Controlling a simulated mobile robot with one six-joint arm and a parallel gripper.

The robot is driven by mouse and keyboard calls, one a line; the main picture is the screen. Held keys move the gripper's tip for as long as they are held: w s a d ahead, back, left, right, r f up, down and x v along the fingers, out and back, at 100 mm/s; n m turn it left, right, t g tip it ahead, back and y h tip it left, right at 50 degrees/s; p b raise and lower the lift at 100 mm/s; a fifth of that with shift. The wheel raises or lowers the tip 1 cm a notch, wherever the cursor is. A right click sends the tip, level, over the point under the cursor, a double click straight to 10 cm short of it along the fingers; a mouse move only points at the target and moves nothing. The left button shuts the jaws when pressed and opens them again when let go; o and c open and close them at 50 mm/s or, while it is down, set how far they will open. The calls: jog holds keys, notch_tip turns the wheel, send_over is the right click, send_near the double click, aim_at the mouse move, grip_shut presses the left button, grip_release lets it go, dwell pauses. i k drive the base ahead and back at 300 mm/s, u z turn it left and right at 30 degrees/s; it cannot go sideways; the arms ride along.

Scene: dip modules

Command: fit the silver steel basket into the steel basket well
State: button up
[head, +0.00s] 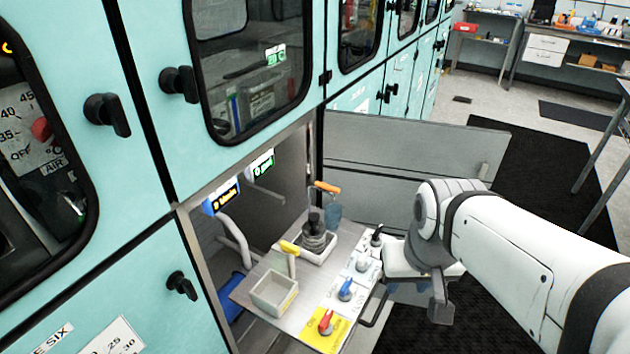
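A pull-out shelf (243,292) projects from the open teal cabinet. A pale square well (273,296) sits at its front left, with a yellow-handled tool (290,250) standing at its back edge. Behind it is a second pale well (325,257) holding a dark grey ringed object (318,238). I cannot tell whether either is the steel basket well, and I cannot clearly make out the silver steel basket. My gripper (438,300) is at the shelf's right side, apart from both wells.
Red, blue and white knobs (345,289) line the shelf's right edge. An orange-handled tool (328,188) stands at the back. Dark mats (510,180) cover the floor to the right.

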aim_at(295, 307)
jog(key=u, duration=2.1)
jog(key=k, duration=0.85)
jog(key=z, duration=1.7)
jog(key=i, duration=1.5)
jog(key=z, duration=0.1)
